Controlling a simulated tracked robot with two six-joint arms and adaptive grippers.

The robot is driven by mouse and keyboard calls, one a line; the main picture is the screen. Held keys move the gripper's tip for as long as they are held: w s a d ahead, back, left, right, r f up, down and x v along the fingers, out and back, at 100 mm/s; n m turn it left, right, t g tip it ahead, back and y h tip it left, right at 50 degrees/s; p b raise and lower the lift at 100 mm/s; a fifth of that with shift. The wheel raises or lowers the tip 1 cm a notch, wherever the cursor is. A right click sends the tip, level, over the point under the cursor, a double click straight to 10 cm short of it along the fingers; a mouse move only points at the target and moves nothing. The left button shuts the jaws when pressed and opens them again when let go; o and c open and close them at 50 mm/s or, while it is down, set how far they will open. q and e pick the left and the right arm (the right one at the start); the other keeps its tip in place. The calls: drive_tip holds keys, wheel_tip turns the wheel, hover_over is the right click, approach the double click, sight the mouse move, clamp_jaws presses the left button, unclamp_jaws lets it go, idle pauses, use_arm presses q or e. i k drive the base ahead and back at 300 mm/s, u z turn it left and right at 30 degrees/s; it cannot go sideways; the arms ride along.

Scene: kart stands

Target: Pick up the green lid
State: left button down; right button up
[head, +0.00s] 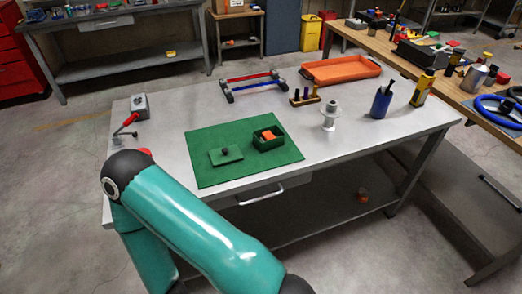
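The green lid (232,157) is a flat plate with a small dark knob. It lies on the left part of the green mat (212,175) on the grey workbench. An open green box (270,144) stands on the mat to the right of the lid, apart from it. An orange block (268,134) shows inside the box. Neither of my grippers shows in the head view. Only teal links of my own arm show at the lower left, in front of the bench's near left edge.
On the bench are a grey box with a red lever (131,119), a red-and-blue rail frame (252,85), an orange tray (340,70), a white spool (330,117), a blue cup (381,104) and a yellow bottle (422,89). Bare bench surrounds the mat.

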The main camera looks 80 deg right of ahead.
sight(228, 154)
drive_tip(key=z, duration=0.05)
drive_tip(key=k, duration=1.65)
drive_tip(key=z, duration=0.8)
drive_tip(key=i, duration=0.95)
drive_tip(key=z, duration=0.05)
